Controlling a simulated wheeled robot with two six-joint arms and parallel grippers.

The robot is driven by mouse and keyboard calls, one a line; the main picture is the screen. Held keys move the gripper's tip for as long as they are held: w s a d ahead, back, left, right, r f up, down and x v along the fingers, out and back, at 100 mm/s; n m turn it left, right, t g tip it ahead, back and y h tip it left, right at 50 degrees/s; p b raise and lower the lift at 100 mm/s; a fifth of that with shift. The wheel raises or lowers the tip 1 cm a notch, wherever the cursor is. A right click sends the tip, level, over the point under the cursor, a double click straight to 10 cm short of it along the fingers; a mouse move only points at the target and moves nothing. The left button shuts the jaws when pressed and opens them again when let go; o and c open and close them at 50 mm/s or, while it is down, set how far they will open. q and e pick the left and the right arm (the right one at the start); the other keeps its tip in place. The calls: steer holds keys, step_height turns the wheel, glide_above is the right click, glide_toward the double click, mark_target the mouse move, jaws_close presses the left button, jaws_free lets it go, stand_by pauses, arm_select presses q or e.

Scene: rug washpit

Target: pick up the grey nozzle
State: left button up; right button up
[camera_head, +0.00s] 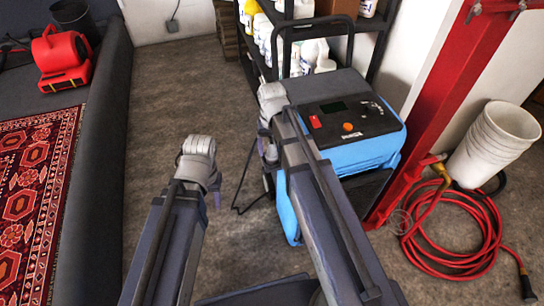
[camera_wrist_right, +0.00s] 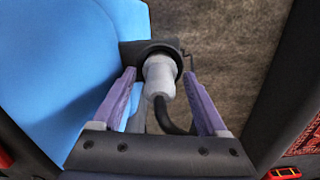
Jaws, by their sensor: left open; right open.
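The grey nozzle (camera_wrist_right: 159,76) shows in the right wrist view. It sits in a black round holder (camera_wrist_right: 150,52) beside the blue machine, with a black hose curving below it. My right gripper (camera_wrist_right: 160,92) is open, its two purple fingers on either side of the nozzle with gaps between. In the head view my right gripper (camera_head: 268,150) is at the left side of the blue machine (camera_head: 352,145), and I cannot make out the nozzle there. My left gripper (camera_head: 214,188) points down over the floor, away from the nozzle; its fingers are mostly hidden by the wrist.
A red post (camera_head: 432,105) stands right of the machine, near a coiled red hose (camera_head: 450,245) and stacked white buckets (camera_head: 493,145). A shelf with bottles (camera_head: 310,45) is behind. A patterned rug (camera_head: 35,200) and red blower (camera_head: 62,60) lie left. The middle floor is clear.

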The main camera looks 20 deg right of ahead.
jaws_close()
stand_by(0.5)
